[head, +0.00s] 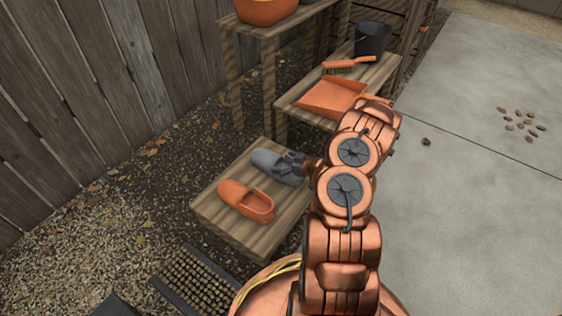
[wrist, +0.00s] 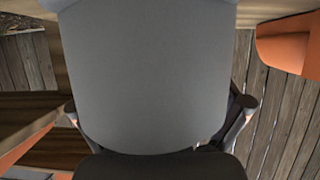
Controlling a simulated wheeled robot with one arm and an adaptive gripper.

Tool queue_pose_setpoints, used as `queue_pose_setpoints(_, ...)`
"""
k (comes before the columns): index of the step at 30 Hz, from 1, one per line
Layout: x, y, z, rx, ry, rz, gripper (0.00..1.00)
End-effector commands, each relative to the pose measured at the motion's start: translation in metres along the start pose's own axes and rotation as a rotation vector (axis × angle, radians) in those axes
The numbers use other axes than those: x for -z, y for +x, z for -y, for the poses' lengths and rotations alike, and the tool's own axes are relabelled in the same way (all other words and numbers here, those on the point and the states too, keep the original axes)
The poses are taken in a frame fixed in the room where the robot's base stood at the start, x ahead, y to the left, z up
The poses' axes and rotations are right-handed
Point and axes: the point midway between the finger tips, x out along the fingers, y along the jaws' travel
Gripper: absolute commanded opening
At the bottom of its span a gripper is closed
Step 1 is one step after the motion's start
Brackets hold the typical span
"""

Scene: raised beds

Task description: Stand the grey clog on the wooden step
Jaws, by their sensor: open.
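The grey clog (head: 265,158) is on the wooden step (head: 222,228), at its back edge, and appears to rest on its top. In the wrist view the clog (wrist: 150,70) fills the middle, close to the camera. My gripper (head: 294,163) is at the clog's right end in the head view. It is open, with one finger on each side of the clog in the wrist view. Whether the fingers touch it I cannot tell. The clog's right end is partly hidden by my gripper.
An orange clog (head: 247,201) sits beside the grey one on the step, and shows in the wrist view (wrist: 280,45). Behind stands a shelf with an orange dustpan (head: 328,97), a brush (head: 347,65) and a dark bucket (head: 371,41). A boot scraper (head: 195,282) lies in front. Paving at right is mostly clear.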

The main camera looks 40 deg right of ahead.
Motion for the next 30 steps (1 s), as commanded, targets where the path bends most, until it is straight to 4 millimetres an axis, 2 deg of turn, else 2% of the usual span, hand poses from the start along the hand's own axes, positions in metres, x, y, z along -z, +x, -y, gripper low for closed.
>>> queue_pose_setpoints(3,0.004,-0.02,-0.001,-0.003,0.003,-0.001,1.0)
queue_pose_setpoints(18,0.003,-0.087,-0.001,-0.002,-0.001,-0.002,1.0)
queue_pose_setpoints(25,0.002,-0.103,-0.001,-0.002,0.0,-0.002,1.0)
queue_pose_setpoints(30,0.008,-0.101,-0.004,-0.009,-0.014,0.029,1.0)
